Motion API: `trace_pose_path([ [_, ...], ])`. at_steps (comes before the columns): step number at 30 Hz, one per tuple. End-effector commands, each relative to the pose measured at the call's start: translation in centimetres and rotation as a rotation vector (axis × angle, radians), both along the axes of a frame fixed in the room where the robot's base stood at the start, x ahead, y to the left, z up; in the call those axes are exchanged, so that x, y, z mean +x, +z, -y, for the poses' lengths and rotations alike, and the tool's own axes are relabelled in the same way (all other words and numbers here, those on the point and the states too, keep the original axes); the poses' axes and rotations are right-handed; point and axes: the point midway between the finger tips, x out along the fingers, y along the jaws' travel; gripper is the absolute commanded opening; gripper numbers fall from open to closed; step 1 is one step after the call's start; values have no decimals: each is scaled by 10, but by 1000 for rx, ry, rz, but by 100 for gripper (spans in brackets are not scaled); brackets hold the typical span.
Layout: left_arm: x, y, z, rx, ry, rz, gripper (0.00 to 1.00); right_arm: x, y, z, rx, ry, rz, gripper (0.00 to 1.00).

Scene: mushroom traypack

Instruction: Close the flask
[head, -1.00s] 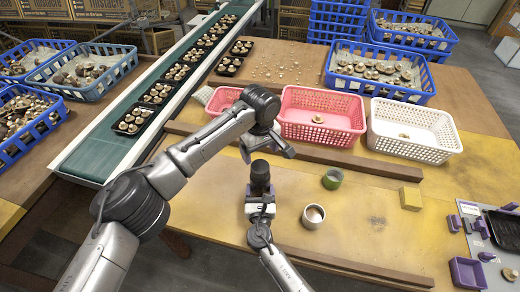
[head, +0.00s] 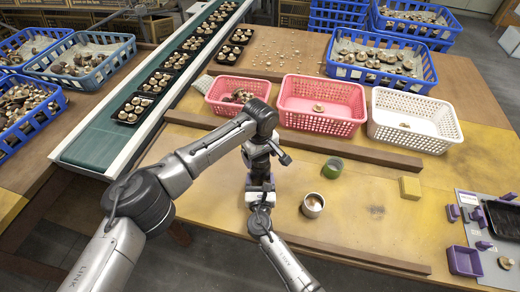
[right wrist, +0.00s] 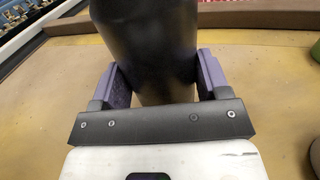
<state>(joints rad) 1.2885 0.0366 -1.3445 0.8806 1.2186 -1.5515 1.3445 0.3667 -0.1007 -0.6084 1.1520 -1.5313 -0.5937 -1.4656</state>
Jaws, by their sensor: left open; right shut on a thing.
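The flask (head: 260,172) is a dark upright cylinder over the yellow table mat. My right gripper (head: 260,187) is shut around it; in the right wrist view its purple fingers press on both sides of the black flask body (right wrist: 152,50). My left gripper (head: 266,150) is open and points down right at the top of the flask. It overlaps the flask's top in the head view, so whether it touches cannot be told. The flask's mouth and any lid are hidden behind my left gripper and cut off in the right wrist view.
A white cup (head: 313,205) with brown contents, a green round container (head: 333,167) and a yellow block (head: 410,187) stand to the right. Pink baskets (head: 320,122) and a white basket (head: 415,133) stand behind a wooden rail (head: 350,150). A conveyor (head: 100,135) runs at left.

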Motion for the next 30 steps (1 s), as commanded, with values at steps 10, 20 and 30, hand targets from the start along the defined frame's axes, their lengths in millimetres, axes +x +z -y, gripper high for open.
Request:
trace_pose_path([
  [10,0,-3,0,0,0,0,81,0,0,0,-1,0,0,3],
  [20,0,-3,0,0,0,0,54,0,0,0,-1,0,0,3],
  [30,0,-3,0,-1,-20,-1,31,0,0,0,-1,-1,-1,3],
])
